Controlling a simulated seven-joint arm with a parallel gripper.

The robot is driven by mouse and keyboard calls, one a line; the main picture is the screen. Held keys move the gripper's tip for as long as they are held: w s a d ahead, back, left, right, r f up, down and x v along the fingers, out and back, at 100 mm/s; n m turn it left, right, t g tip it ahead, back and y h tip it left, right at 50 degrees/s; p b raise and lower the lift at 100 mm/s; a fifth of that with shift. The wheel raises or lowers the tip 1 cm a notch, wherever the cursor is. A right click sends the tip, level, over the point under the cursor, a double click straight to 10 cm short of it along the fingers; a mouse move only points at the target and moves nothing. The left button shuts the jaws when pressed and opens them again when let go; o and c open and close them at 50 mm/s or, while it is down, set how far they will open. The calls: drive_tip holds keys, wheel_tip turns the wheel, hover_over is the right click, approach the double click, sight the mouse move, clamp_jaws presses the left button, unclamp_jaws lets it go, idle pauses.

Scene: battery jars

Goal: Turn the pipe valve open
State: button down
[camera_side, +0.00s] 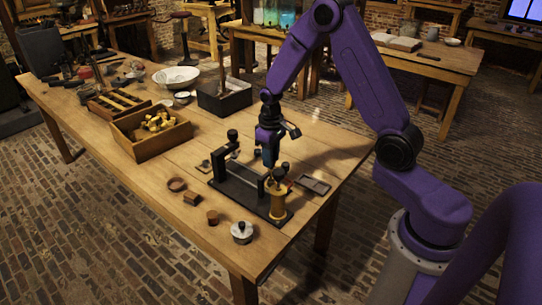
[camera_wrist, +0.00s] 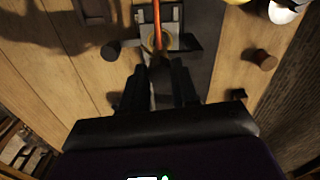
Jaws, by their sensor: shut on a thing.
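A black base plate (camera_side: 232,196) on the table carries a black upright frame and a brass cylinder (camera_side: 278,206). No plainly recognisable pipe valve shows. My gripper (camera_side: 269,163) points down over the plate, just behind the brass cylinder. In the wrist view, the fingers (camera_wrist: 160,66) are close together at the near end of a thin orange rod (camera_wrist: 157,22). The rod runs over a pale grey block (camera_wrist: 171,14) on the dark plate. The fingers hide the exact contact, and it is too small to make out in the side view.
A wooden box of brass pieces (camera_side: 129,148) and a dark grey box (camera_side: 238,102) stand behind. A flat dark tray (camera_side: 313,184) lies right of the plate.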

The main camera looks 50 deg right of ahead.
drive_tip(key=m, duration=0.4)
drive_tip(key=shift+m, duration=2.2)
drive_tip(key=c, duration=0.8)
unclamp_jaws()
drive_tip(key=shift+c, duration=0.2)
wheel_tip(320, 180, up, 18)
drive_tip(key=shift+f, duration=0.25)
